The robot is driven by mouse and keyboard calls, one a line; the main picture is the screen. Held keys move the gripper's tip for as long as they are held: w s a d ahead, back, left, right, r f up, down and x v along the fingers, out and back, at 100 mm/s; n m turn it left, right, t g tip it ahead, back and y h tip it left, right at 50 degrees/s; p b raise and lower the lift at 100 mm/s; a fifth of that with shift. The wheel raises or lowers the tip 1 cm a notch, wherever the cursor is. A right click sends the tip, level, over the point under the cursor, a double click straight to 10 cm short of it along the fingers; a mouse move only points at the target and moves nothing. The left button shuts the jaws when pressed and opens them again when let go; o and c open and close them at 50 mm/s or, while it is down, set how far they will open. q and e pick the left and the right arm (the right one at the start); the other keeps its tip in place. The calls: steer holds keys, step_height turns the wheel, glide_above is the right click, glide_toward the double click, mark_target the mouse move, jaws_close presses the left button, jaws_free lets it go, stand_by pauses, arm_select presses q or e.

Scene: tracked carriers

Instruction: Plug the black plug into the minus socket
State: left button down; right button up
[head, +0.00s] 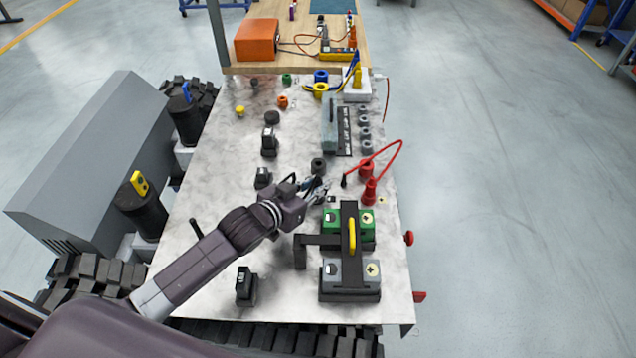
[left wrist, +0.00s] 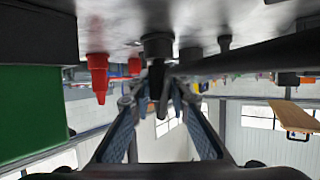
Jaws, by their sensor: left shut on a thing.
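My left gripper (head: 324,185) is shut on the black plug over the right part of the bench. In the left wrist view the black plug (left wrist: 156,78) shows between the fingertips, with a wider dark round part (left wrist: 157,46) behind it. I cannot tell whether plug and part touch. A small minus label (head: 331,199) lies just in front of the fingertips; the gripper hides the spot beside it. A red plug (head: 369,192) stands upright to the right, beside a plus label (head: 381,200). It also shows in the left wrist view (left wrist: 98,75). My right gripper is not in view.
A dark collar (head: 318,163) and a red collar (head: 366,168) stand just behind. A red cable (head: 400,146) arches at the right. Green (head: 367,220) and grey (head: 342,287) blocks with a dark bar stand in front.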

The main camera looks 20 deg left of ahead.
arm_select(q)
steer(key=shift+f, duration=0.35)
steer(key=c, duration=1.7)
jaws_free()
steer(key=shift+c, duration=0.2)
